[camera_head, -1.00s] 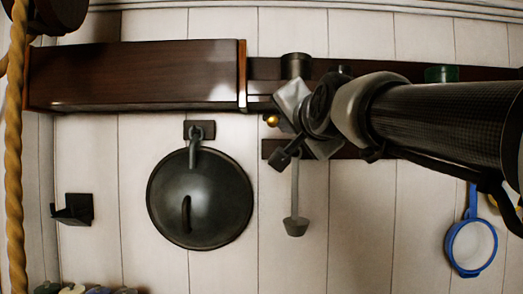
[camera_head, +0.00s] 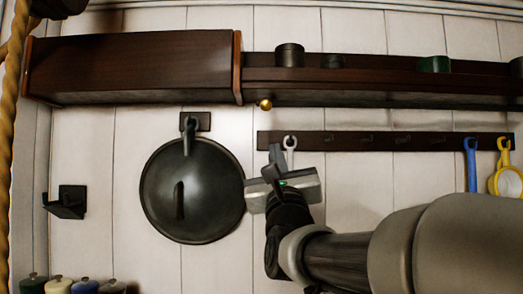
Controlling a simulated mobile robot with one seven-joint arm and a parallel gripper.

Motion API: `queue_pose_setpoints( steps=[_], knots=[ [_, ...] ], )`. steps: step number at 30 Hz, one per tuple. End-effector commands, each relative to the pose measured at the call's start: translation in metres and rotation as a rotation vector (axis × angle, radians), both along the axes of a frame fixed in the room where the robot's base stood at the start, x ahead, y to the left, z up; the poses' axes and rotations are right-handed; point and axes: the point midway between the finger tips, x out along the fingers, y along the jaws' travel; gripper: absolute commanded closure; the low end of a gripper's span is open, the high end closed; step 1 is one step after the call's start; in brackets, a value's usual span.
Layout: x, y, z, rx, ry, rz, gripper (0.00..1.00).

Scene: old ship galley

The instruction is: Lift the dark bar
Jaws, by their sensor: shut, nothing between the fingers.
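A long dark bar (camera_head: 400,73) runs along the front of the wall shelf, right of the closed wooden box. A brass knob (camera_head: 265,104) sits below its left end. A second dark strip, the hook rail (camera_head: 345,141), is fixed to the wall lower down; I cannot tell for certain which of the two is the task's bar. My gripper (camera_head: 271,165) is shut and empty. In the picture it lies below the shelf bar, just under the hook rail's left end. It partly hides a grey hanging utensil (camera_head: 290,143).
A dark round pan lid (camera_head: 192,205) hangs left of my gripper. Dark cups (camera_head: 290,55) and a green one (camera_head: 434,64) stand on the shelf. Blue (camera_head: 471,165) and yellow (camera_head: 508,180) utensils hang at the right. The wooden box (camera_head: 130,65) adjoins the shelf.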

Motion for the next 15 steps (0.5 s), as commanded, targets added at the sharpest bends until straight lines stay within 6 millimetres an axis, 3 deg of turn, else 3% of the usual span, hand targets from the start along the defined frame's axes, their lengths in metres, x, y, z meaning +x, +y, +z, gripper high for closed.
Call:
queue_pose_setpoints(
  steps=[10,15],
  knots=[
    [0.063,0.003,0.044,-0.001,0.001,-0.002,1.0],
    [0.053,0.009,0.068,-0.001,-0.001,0.0,1.0]
  ],
)
